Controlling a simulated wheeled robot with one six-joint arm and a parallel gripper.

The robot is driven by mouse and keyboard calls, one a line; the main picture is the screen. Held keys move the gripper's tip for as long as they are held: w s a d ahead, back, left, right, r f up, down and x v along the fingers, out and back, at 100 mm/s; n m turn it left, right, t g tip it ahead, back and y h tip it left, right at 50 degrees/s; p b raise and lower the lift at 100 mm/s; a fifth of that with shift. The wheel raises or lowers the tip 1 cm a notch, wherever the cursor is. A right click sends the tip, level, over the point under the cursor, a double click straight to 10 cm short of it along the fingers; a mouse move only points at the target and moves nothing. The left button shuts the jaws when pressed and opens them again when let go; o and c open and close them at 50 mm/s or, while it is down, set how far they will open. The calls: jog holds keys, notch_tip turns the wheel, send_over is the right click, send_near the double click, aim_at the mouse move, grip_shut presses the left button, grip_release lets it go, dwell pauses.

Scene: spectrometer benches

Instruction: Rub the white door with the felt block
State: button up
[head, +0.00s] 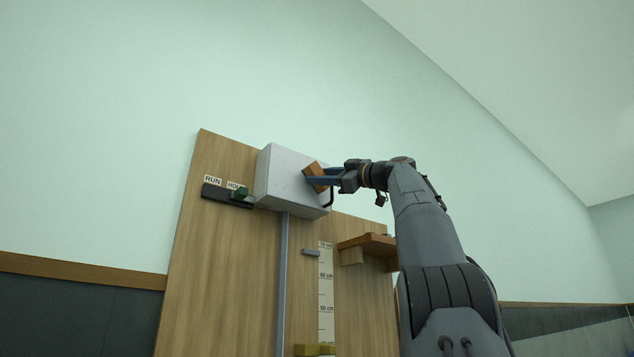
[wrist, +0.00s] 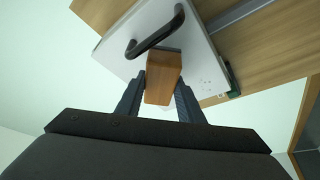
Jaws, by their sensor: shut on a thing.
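The white door (head: 288,180) is the front of a box high on a wooden board. It also shows in the wrist view (wrist: 188,28), with a black handle (wrist: 156,34) on it. My gripper (head: 310,180) is shut on the felt block, a brown wooden-looking block (head: 316,171), and holds it tilted at the door's face, near the handle. In the wrist view the block (wrist: 163,76) sits between my two fingers. Its dark far edge is against or very close to the door; I cannot tell if it touches.
A dark slide with a green knob (head: 240,193) and RUN and HOLD labels is left of the box. A grey post (head: 282,270) runs below it. A scale strip (head: 326,295) and a small wooden shelf (head: 369,242) are lower right.

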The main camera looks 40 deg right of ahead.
jog(key=shift+s+b, duration=0.9)
jog(key=shift+s, duration=1.2)
jog(key=shift+s, duration=0.1)
jog(key=s+b, duration=0.1)
jog(key=s, duration=0.1)
jog(key=shift+s+d, duration=0.1)
jog(key=shift+s, duration=0.3)
jog(key=shift+r, duration=0.1)
